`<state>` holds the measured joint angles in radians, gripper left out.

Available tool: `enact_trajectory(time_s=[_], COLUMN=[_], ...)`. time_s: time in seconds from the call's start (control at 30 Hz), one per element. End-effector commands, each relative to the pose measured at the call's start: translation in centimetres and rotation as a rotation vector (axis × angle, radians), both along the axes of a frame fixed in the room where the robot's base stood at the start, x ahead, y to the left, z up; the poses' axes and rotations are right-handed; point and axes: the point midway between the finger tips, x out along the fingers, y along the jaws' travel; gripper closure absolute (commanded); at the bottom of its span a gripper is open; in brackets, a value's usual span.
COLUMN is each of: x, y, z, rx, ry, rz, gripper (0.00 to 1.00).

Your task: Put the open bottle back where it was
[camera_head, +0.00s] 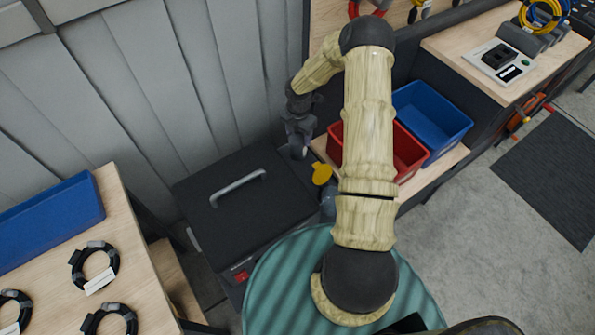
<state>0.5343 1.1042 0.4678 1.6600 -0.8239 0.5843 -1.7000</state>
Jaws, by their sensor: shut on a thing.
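My gripper (299,138) hangs at the end of my arm, over the back edge of the black box and left of the red bin. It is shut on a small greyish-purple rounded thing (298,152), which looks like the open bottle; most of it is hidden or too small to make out. A blue-grey bottle-like thing (328,198) with a yellow round top (321,174) stands below and right of my gripper, apart from it, beside the black box. I cannot tell whether its top is a closed cap.
A black box (232,212) with a grey handle stands left of my gripper. A red bin (405,152) and a blue bin (432,115) sit on a wooden shelf at right. A wooden table (130,285) with cable coils and a blue tote (45,222) is at left. Grey panelled wall behind.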

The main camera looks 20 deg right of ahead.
Motion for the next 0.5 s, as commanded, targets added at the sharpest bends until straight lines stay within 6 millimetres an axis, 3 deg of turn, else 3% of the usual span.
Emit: enact_trajectory(time_s=[0.27, 0.5], x=[0.0, 0.0], y=[0.0, 0.0], z=[-0.6, -4.4], rx=[0.0, 0.0], ry=[0.001, 0.001], rz=[0.0, 0.0], gripper=[0.89, 0.89])
